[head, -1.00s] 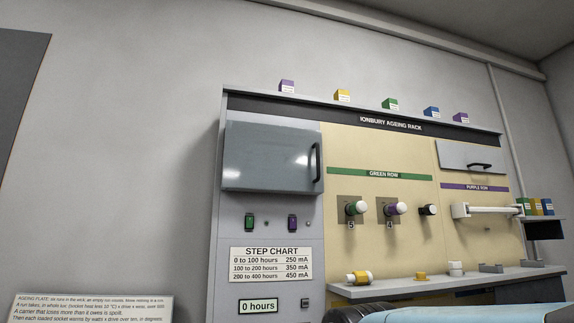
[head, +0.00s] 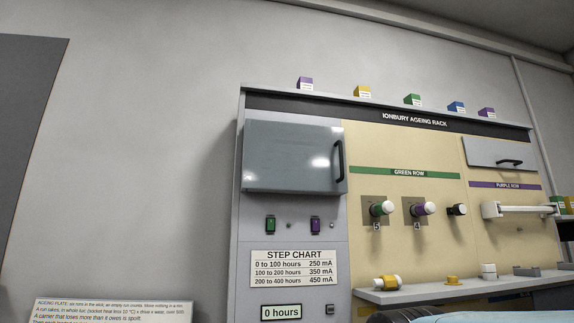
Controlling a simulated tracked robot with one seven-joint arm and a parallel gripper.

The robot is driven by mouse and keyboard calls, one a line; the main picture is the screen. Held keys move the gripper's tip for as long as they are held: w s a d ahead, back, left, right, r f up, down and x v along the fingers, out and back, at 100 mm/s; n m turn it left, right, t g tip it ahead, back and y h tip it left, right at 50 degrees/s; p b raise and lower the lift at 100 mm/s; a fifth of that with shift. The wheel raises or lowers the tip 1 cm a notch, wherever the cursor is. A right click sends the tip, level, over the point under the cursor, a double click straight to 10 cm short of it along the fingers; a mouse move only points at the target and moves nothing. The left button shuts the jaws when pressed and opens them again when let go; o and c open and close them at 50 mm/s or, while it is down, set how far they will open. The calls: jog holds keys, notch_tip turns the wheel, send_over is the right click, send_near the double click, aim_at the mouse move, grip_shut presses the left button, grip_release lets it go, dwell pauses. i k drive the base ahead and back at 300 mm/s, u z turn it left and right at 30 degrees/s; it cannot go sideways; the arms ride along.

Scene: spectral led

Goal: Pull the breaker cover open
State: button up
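A large grey cover (head: 290,157) with a black vertical handle (head: 339,161) at its right edge is on the upper left of the Ionbury ageing rack. It looks shut. A smaller grey cover (head: 499,153) with a black horizontal handle (head: 510,162) is on the upper right, and also looks shut. Neither cover carries a label that I can read as breaker. My gripper is not in view.
Below the large cover are a green switch (head: 270,225), a purple switch (head: 315,225) and a step chart (head: 293,268). A shelf (head: 400,294) juts out at the rack's lower right. A white bar (head: 520,210) sticks out on the right. A sign (head: 110,311) stands at the lower left.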

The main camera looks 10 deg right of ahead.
aim_at(279, 157)
jog(key=u, duration=0.15)
jog(key=i, duration=0.4)
jog(key=z, duration=0.7)
jog(key=k, duration=1.25)
jog(key=u, duration=0.45)
jog(key=i, duration=1)
jog(key=z, duration=0.05)
